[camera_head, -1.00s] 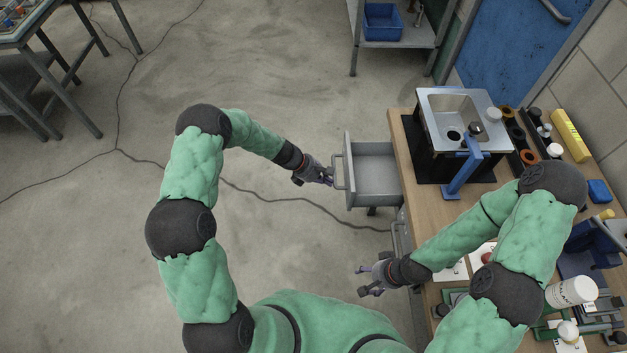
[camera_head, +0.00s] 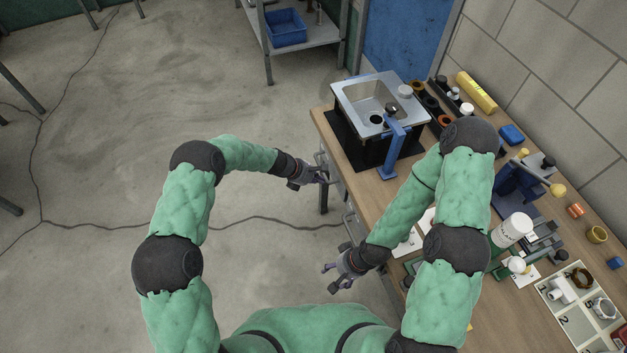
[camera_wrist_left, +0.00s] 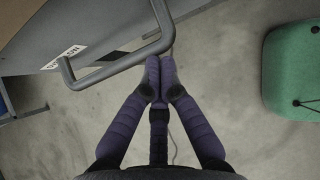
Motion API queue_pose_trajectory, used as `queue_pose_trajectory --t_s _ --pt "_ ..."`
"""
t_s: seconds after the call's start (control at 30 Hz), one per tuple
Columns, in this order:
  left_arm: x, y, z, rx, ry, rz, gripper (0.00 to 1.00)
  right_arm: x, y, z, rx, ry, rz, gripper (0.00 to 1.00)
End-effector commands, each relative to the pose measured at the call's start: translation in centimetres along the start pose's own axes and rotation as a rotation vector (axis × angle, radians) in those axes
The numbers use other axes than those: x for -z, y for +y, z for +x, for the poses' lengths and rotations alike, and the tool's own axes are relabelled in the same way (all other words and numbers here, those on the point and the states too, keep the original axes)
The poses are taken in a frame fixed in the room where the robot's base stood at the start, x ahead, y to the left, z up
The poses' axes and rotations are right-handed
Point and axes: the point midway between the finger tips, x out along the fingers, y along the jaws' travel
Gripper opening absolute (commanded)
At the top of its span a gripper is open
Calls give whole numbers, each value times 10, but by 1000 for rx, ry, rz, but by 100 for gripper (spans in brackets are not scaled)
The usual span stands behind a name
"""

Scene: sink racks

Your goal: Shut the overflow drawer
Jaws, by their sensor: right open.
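The overflow drawer is pushed in at the bench's left side; its inside no longer shows in the head view. Its grey bar handle (camera_head: 321,160) stands out just past the bench edge. In the left wrist view the handle (camera_wrist_left: 118,66) is near, with a partly hidden label (camera_wrist_left: 65,57) on the drawer front. My left gripper (camera_head: 322,177) has its fingertips (camera_wrist_left: 160,66) together, beside the handle's near end, with nothing seen between them. Whether they touch the handle I cannot tell. My right gripper (camera_head: 329,279) is open and empty, left of the bench's front part.
The wooden bench (camera_head: 345,185) carries a sink (camera_head: 380,101), a blue stand (camera_head: 392,150), a white bottle (camera_head: 513,230) and a parts tray (camera_head: 570,322). A metal shelf with a blue bin (camera_head: 286,27) stands behind.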

Motion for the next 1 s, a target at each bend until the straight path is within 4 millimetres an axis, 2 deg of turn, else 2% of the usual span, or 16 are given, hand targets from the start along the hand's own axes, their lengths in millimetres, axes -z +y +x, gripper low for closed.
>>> queue_pose_trajectory --t_s 0.3,0.47,0.63,0.8,1.0 --pt "-1 0 -1 0 -2 2 0 0 0 0 0 0 0 68" --pt "5 3 -10 -1 -2 0 0 0 -1 -3 0 0 0 68" --pt "19 9 -32 -1 -2 1 0 0 -4 -10 0 0 0 68" --pt "16 9 -71 -2 -2 4 0 -1 -7 -20 0 0 0 68" --pt "17 8 -106 -1 -2 4 0 -1 -10 -28 0 0 0 68"
